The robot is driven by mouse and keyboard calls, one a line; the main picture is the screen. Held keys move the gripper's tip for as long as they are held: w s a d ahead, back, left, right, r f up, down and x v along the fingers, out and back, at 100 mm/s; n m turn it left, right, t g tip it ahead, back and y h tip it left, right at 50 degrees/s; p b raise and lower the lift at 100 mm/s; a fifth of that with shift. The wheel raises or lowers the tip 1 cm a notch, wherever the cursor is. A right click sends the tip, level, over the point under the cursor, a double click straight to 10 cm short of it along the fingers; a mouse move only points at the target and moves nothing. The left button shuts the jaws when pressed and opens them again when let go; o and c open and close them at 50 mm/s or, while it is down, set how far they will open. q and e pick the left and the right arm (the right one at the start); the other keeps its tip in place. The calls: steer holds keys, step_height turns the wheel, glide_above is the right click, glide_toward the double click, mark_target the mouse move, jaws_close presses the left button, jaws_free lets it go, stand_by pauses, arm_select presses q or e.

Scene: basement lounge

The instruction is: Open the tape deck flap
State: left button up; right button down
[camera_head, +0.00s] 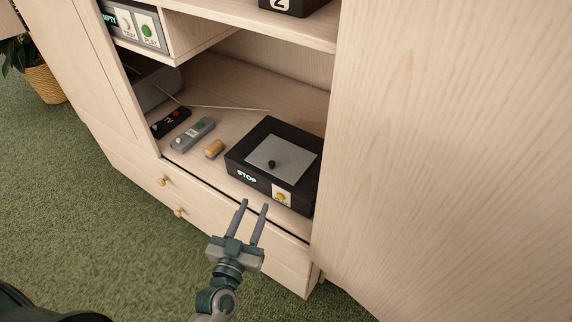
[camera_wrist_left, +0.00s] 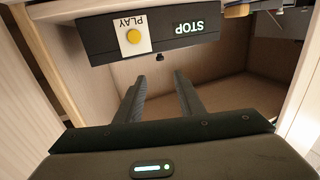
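The tape deck (camera_head: 237,171) is a black box on the shelf of the wooden cabinet. The grey flap (camera_head: 290,148) lies flat in its top, with a small black knob (camera_head: 271,164) near the front edge. The deck's front shows a lit STOP sign and a yellow button (camera_head: 281,197) on a white plate. My left gripper (camera_head: 254,205) is open and empty in front of the deck, apart from it. In the left wrist view, the deck (camera_wrist_left: 97,39) appears upside down beyond my open fingers (camera_wrist_left: 160,86), with the knob (camera_wrist_left: 160,57) at its edge. My right gripper is not in view.
Left of the deck on the shelf lie a tan cylinder (camera_head: 214,149), a grey remote (camera_head: 192,134), a black remote (camera_head: 171,122) and a thin rod (camera_head: 226,107). A shelf (camera_head: 255,22) overhangs behind. A tall wooden panel (camera_head: 440,150) bounds the right side.

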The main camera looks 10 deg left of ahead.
mark_target(271, 167)
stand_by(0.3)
arm_select(q)
steer(key=w, duration=1.6)
steer(key=shift+w+d, duration=0.15)
steer(key=shift+d, duration=0.1)
steer(key=shift+w, duration=0.5)
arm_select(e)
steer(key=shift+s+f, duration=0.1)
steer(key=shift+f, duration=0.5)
arm_select(q)
steer(key=shift+c, duration=0.3)
jaws_close()
